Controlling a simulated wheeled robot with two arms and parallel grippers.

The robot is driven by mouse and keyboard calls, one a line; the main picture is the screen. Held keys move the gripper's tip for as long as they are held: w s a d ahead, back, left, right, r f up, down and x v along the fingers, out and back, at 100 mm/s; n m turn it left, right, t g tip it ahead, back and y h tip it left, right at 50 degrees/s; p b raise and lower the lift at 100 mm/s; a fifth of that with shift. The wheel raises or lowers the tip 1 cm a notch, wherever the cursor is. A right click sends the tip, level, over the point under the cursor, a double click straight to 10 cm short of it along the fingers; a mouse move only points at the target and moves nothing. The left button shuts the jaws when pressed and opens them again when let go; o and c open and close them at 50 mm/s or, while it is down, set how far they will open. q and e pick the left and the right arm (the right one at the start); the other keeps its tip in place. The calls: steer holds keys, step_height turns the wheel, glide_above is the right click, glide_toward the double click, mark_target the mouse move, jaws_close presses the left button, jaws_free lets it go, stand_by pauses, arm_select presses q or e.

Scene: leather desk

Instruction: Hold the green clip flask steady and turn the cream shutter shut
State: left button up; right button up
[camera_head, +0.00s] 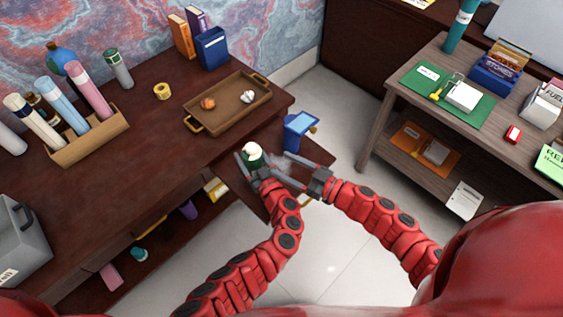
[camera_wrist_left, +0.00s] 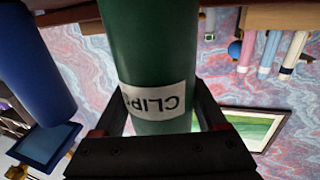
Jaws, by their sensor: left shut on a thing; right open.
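The green clip flask (camera_head: 256,162) with its cream shutter (camera_head: 252,149) is held in front of the brown desk's edge. My left gripper (camera_head: 254,163) is shut on the flask's body. In the left wrist view the green flask (camera_wrist_left: 150,45) stands between both fingers of my left gripper (camera_wrist_left: 158,118), with its white label upside down; the shutter is out of that view. My right gripper (camera_head: 277,164) is open and empty, just right of the flask, its fingers pointing left towards it. Whether it touches the flask is unclear.
A blue stand (camera_head: 300,130) is close behind the right gripper. A brown tray (camera_head: 228,103) with small items lies on the desk (camera_head: 150,160), near a yellow tape roll (camera_head: 162,91). A wooden rack (camera_head: 95,140) holds several tubes. A side table (camera_head: 400,97) stands at right.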

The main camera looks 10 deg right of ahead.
arm_select(q)
steer(key=o, duration=1.5)
